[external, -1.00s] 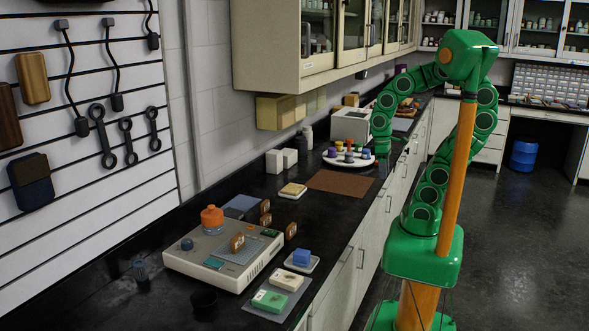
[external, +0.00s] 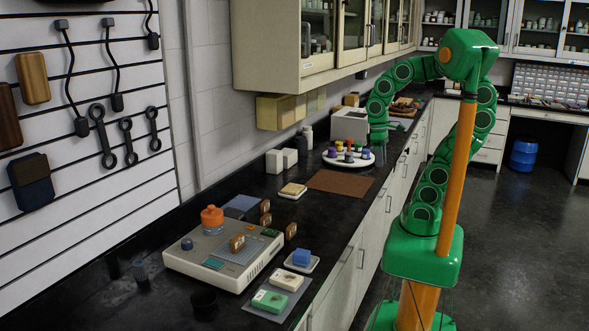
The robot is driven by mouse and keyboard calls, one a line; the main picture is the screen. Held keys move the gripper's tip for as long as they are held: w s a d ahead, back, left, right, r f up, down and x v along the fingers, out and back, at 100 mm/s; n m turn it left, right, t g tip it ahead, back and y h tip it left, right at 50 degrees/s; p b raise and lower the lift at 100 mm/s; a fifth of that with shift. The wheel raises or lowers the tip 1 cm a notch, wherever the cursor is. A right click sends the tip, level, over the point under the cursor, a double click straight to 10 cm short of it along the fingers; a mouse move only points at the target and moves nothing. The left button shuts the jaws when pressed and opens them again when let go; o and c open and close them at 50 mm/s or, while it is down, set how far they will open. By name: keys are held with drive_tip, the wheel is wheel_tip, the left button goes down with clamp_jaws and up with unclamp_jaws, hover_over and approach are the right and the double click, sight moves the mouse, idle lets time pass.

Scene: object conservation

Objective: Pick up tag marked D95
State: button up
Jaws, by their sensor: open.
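Several small brown tags with pale labels stand near the beige device, and their markings are too small to read, so I cannot tell which is D95. One tag (external: 237,243) is on the beige device (external: 185,262). Two tags, an upper one (external: 265,206) and a lower one (external: 265,219), are behind it, and another tag (external: 291,231) is to its right. My gripper (external: 378,146) is far from them, up the counter beside the round white tray (external: 331,159). It is small in the view, open, with nothing visible in it.
A blue block on a white dish (external: 302,266) and a grey mat (external: 283,306) with two boxes lie in front. A brown mat (external: 341,184) lies between the tags and the tray. Wall cabinets (external: 290,45) overhang the counter.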

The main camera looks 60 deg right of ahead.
drive_tip(key=w+a+m+y, duration=0.75)
drive_tip(key=w+a, duration=0.65)
drive_tip(key=w, duration=0.3)
drive_tip(key=w+a+m+t+y, duration=0.2)
drive_tip(key=w+m, duration=0.4)
drive_tip(key=w, duration=0.4)
drive_tip(key=w+a+m+t+y, duration=0.1)
drive_tip(key=w+a+m+y, duration=0.2)
drive_tip(key=w+m, duration=0.45)
drive_tip(key=n, duration=0.2)
approach(263, 222)
drive_tip(key=shift+w+a+f, duration=0.25)
drive_tip(key=shift+a+f, duration=0.2)
drive_tip(key=shift+a, duration=0.05)
drive_tip(key=shift+a+f, duration=0.1)
drive_tip(key=shift+f, duration=0.25)
drive_tip(key=shift+x, duration=3.75)
drive_tip(key=shift+w, duration=0.15)
clamp_jaws()
